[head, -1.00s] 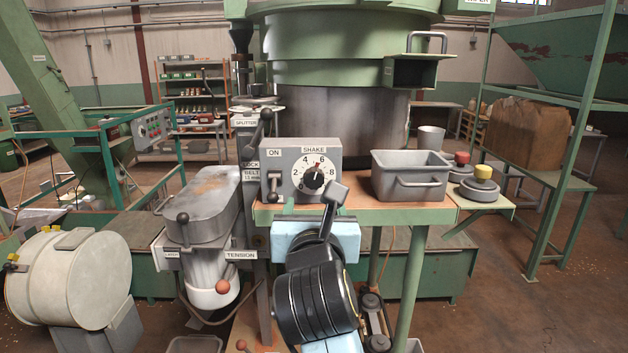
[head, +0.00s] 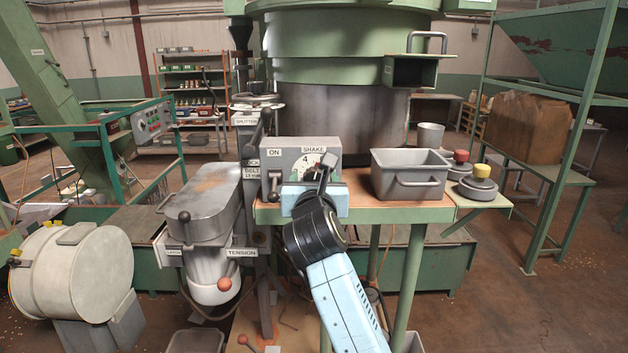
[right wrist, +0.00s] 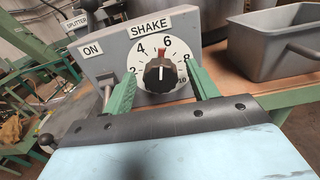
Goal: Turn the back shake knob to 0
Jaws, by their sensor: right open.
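The dial sits on a grey box (head: 283,152) labelled SHAKE and ON. My right gripper (right wrist: 160,70) is open, its green fingers on either side of the knob; I cannot tell whether they touch it. In the head view my right gripper (head: 323,172) is in front of the box and hides most of the dial and knob. My left gripper is not in view.
An ON lever (head: 273,185) stands left of the dial. A grey bin (head: 410,175) sits to its right on the green-edged shelf (head: 375,211). A splitter lever (head: 266,120) rises at the left. Red and yellow knobbed weights (head: 480,183) stand further right.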

